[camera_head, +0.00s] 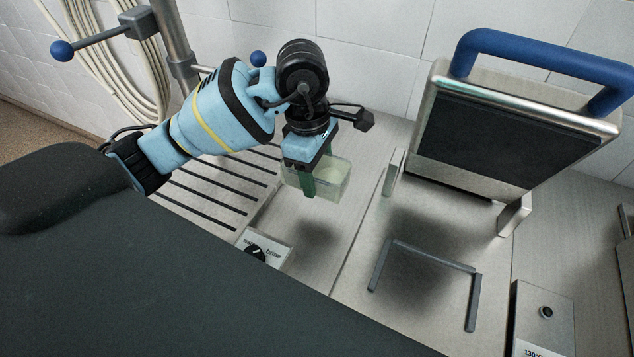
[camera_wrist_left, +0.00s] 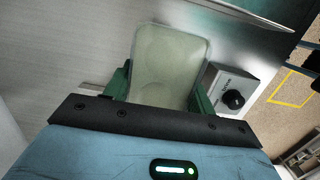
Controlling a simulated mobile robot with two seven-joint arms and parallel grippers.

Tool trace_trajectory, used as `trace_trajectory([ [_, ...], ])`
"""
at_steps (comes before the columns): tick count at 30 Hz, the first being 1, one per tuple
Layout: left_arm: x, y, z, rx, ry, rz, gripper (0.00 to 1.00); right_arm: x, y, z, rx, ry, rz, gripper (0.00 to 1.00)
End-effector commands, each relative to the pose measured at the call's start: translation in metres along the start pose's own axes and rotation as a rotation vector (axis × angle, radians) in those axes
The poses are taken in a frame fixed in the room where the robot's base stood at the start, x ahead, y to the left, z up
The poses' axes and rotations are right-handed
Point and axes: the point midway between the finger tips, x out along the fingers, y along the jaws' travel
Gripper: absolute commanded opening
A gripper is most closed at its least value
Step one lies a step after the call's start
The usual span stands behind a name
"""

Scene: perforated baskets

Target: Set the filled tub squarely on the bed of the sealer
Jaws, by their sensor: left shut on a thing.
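The filled tub (camera_head: 330,177) is a clear rectangular container with pale contents. My left gripper (camera_head: 312,178) is shut on it, and its green fingers hold it above the steel counter. In the left wrist view the tub (camera_wrist_left: 170,62) sits between the two green fingers of the gripper (camera_wrist_left: 160,90). The sealer's bed (camera_head: 400,290) lies to the right of the tub, with a dark U-shaped guide (camera_head: 432,255) on it. The sealer's lid (camera_head: 510,130) stands raised behind the bed, with a blue handle (camera_head: 545,55). My right gripper is not in view.
A slotted steel grate (camera_head: 215,190) lies left of the tub. A small box with a black knob (camera_head: 257,252) stands at the counter's front. Upright metal brackets (camera_head: 395,172) flank the rear of the bed. A control box (camera_head: 543,315) stands at the right. The bed inside the guide is empty.

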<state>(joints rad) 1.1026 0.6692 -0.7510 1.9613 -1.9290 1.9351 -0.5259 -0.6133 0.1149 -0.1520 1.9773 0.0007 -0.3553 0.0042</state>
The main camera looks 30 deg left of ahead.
Motion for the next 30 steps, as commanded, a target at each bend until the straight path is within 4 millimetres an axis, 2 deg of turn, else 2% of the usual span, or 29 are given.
trace_trajectory([
  [4,-0.007,0.000,0.001,0.001,-0.001,0.003,0.26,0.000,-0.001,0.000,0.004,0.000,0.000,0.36],
  [17,-0.007,-0.001,0.001,0.052,0.000,-0.004,0.26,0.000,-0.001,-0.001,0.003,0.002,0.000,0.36],
  [23,-0.004,-0.009,0.000,0.299,0.002,-0.034,0.26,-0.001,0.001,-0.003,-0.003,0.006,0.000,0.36],
  [30,0.001,-0.021,-0.003,0.711,0.001,-0.083,0.26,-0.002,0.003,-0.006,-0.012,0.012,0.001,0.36],
])
